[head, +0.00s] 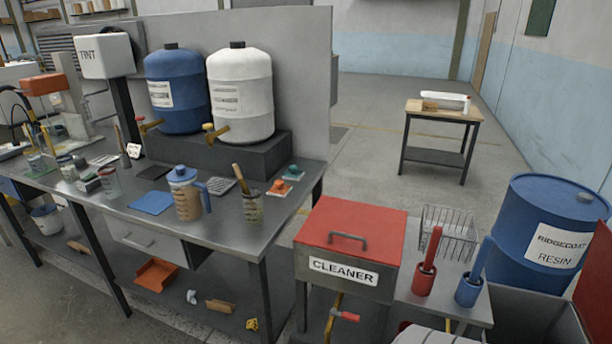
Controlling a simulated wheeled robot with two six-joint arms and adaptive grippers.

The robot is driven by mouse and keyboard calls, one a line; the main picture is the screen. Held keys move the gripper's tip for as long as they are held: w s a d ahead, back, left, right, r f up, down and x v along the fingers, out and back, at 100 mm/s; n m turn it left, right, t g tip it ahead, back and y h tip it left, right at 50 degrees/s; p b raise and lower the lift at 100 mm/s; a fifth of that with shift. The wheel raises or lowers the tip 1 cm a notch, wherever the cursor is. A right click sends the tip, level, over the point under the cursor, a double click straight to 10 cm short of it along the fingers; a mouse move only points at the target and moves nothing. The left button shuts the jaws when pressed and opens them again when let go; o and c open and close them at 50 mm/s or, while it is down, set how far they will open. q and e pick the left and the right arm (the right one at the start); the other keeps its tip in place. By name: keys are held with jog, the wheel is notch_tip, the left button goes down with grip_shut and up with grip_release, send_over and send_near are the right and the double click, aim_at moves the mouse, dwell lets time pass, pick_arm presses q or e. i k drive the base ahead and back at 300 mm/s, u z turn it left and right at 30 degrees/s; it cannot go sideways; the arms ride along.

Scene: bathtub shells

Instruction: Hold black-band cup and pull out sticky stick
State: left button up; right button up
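A small clear cup (250,209) with dark marks around it stands on the metal bench near its right front corner. Whether the marks form a black band is too small to tell. A brown wooden stick (239,177) stands in this cup, leaning left, with its upper part above the rim. Its lower end is hidden in the cup. Another clear cup (110,182) stands further left on the bench. Neither of my grippers shows in the head view.
A blue-lidded jug (185,194) stands close left of the cup. A red-lidded cleaner box (352,228) stands right of the bench. Open floor lies beyond.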

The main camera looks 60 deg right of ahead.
aim_at(243, 185)
jog(key=z, duration=0.05)
jog(key=k, duration=0.15)
jog(key=z, duration=1.1)
